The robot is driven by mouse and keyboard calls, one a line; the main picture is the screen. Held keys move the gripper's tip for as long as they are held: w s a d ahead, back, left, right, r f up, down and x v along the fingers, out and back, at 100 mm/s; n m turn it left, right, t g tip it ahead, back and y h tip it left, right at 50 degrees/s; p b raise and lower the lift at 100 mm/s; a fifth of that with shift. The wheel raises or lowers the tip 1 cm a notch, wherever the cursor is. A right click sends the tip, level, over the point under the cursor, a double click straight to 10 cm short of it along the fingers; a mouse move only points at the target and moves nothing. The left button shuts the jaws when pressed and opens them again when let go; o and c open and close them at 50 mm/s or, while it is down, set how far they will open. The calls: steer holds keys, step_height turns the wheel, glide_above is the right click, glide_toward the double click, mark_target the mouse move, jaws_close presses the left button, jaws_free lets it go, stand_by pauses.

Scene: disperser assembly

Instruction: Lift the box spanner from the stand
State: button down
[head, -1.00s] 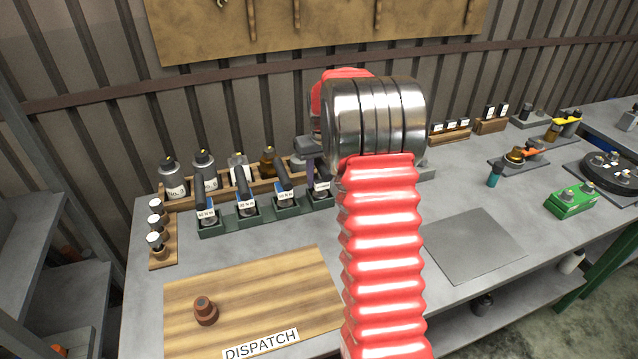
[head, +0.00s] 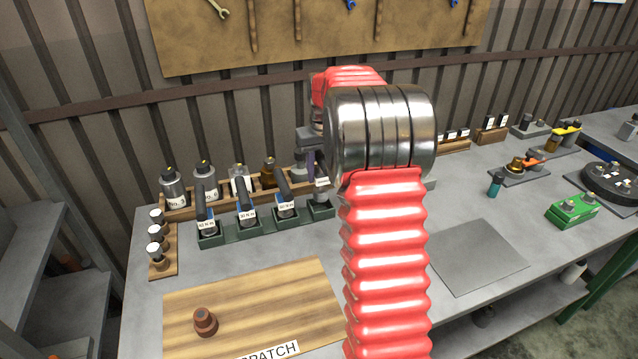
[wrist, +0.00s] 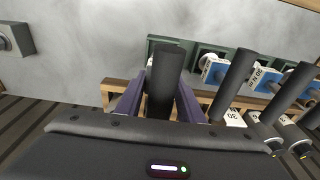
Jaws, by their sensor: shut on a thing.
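The green stand (head: 265,229) is on the bench left of my arm, with several dark-handled box spanners in it, each with a white label. My gripper (head: 313,165) is over the stand's right end, partly hidden by my wrist. In the wrist view my gripper (wrist: 160,98) has its purple fingers on both sides of a dark cylindrical handle, shut on that box spanner (wrist: 165,70). In the head view the held spanner's label (head: 321,182) shows above the stand's rightmost slot, higher than the neighbouring labels. Its lower end is hard to make out.
A wooden rack of bottles (head: 215,200) stands close behind the stand. A wooden dispatch board (head: 255,295) with a brown part (head: 204,321) lies in front. A grey mat (head: 475,255) lies to the right. A small wooden holder (head: 162,262) is at the left.

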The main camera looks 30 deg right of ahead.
mark_target(321, 154)
steer(key=shift+r, duration=2.2)
steer(key=shift+s, duration=0.1)
